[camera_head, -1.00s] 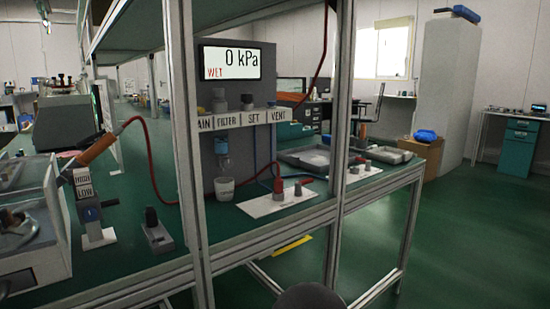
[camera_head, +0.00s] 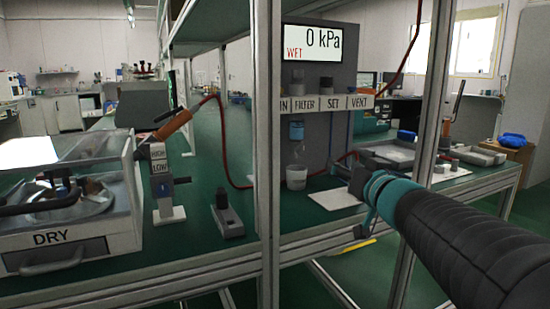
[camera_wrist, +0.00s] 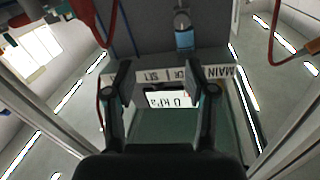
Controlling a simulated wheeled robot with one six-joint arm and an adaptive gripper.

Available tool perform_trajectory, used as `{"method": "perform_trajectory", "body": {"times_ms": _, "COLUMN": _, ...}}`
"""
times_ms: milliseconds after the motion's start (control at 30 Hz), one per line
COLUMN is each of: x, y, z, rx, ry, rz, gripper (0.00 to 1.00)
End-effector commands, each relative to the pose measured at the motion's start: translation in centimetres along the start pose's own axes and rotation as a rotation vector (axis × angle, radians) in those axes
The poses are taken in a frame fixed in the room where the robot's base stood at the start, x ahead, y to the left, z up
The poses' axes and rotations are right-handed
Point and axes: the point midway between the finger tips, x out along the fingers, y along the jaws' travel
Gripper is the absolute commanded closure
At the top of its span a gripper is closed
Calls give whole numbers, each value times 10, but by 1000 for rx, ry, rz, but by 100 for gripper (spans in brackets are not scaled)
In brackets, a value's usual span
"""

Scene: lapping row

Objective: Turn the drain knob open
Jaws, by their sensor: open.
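The filter bowl (camera_head: 296,130), clear with blue, hangs under the FILTER label on the grey panel (camera_head: 345,75); it also shows upside down in the wrist view (camera_wrist: 184,38). A pale piece shows at the bowl's lower end, but I cannot make out the drain knob clearly. A white cup (camera_head: 296,176) stands beneath the bowl. My gripper (camera_head: 350,172) is in front of the panel, right of the cup and apart from the bowl. In the wrist view my gripper (camera_wrist: 164,88) has its fingers spread and empty, with the panel beyond them.
A frame post (camera_head: 268,150) stands left of the panel, another (camera_head: 433,95) to its right. A red hose (camera_head: 228,150) runs across the bench. A white plate (camera_head: 335,198) lies near my gripper. The display (camera_head: 311,42) reads 0 kPa, WET.

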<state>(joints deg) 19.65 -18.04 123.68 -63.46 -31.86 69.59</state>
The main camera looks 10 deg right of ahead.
Motion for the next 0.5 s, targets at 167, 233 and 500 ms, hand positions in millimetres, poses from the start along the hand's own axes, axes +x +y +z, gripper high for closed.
{"method": "perform_trajectory", "body": {"times_ms": 167, "x": 9, "y": -11, "z": 6, "rx": 38, "ry": -21, "rz": -130, "gripper": 45}}
{"method": "perform_trajectory", "body": {"times_ms": 233, "x": 11, "y": -13, "z": 7, "rx": 46, "ry": -28, "rz": -153, "gripper": 45}}
{"method": "perform_trajectory", "body": {"times_ms": 500, "x": 39, "y": -21, "z": 10, "rx": 50, "ry": -34, "rz": -168, "gripper": 45}}
